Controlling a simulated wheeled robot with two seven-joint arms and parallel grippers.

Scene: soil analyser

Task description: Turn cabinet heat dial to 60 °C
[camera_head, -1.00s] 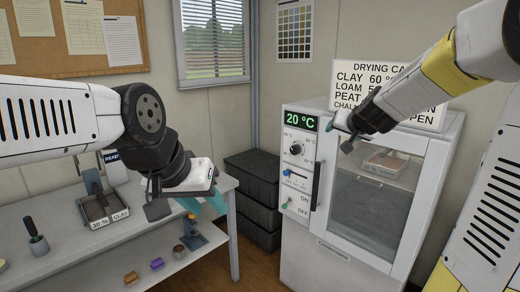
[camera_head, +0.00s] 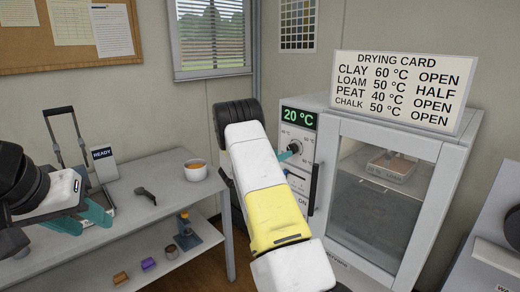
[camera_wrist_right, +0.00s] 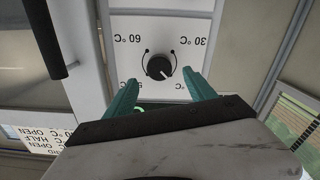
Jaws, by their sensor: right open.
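The heat dial (camera_wrist_right: 159,68) is a round black knob on the white cabinet panel, shown upside down in the right wrist view. Its light pointer mark slants to the lower right there. The 60 °C label (camera_wrist_right: 124,39) is at upper left. My right gripper (camera_wrist_right: 162,84) is open, its teal fingers spread either side below the dial, with nothing between them; contact is not visible. In the head view, the dial (camera_head: 296,147) is partly hidden by a finger. The green display (camera_head: 300,119) reads 20 °C. My left gripper (camera_head: 80,220) is open and empty over the bench.
A drying card (camera_head: 405,90) on the cabinet lists CLAY 60 °C OPEN. The cabinet's glass door (camera_head: 378,200) is shut, with a tray (camera_head: 391,167) inside; its dark handle stands beside the panel. A bench (camera_head: 160,215) with a bowl (camera_head: 195,168) stands left.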

